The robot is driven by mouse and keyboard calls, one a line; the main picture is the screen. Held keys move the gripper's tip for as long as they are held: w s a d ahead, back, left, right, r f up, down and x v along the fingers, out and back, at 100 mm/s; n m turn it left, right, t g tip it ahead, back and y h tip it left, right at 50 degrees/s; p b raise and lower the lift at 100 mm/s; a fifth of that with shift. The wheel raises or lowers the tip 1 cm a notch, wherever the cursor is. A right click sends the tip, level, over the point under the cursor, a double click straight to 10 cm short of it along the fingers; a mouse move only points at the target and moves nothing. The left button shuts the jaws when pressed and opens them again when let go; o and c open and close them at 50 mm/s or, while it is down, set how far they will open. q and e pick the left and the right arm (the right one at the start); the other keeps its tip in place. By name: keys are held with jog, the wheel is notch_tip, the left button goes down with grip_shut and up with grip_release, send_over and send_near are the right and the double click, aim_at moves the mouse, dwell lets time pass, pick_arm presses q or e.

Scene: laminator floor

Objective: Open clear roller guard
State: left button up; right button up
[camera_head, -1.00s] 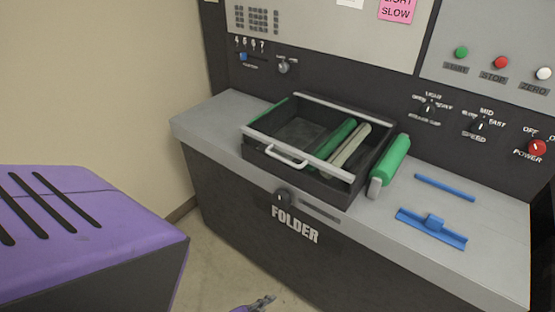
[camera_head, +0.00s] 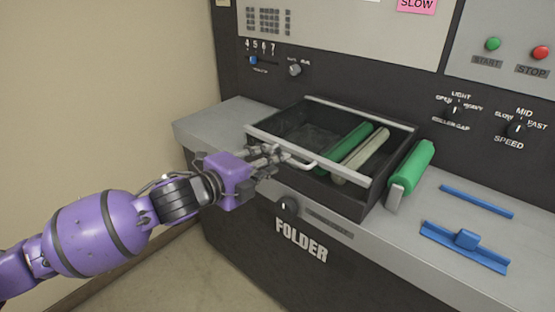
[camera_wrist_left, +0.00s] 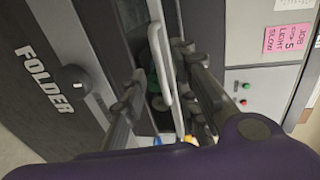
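The clear roller guard (camera_head: 345,174) lies over the black roller box on the grey machine top, with light rails at front and back. It looks closed down. Its pale bar handle (camera_head: 306,164) is at the front rail; it also shows in the left wrist view (camera_wrist_left: 160,62). A green roller (camera_head: 346,146) and a beige roller (camera_head: 362,156) lie inside the box. My left gripper (camera_head: 275,157) is at the handle's left end. In the left wrist view its fingers (camera_wrist_left: 155,80) are apart, with the handle between them; contact is unclear. My right gripper is out of view.
A loose green roller (camera_head: 413,165) lies right of the box. A blue strip (camera_head: 477,201) and a blue squeegee-like tool (camera_head: 465,246) lie farther right. The control panel with knobs and buttons rises behind. A black knob (camera_head: 289,206) sits below the handle.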

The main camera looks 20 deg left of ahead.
pick_arm(q)
jog(key=x, duration=0.5)
jog(key=shift+w+d, duration=0.15)
jog(key=shift+w, duration=0.15)
grip_shut()
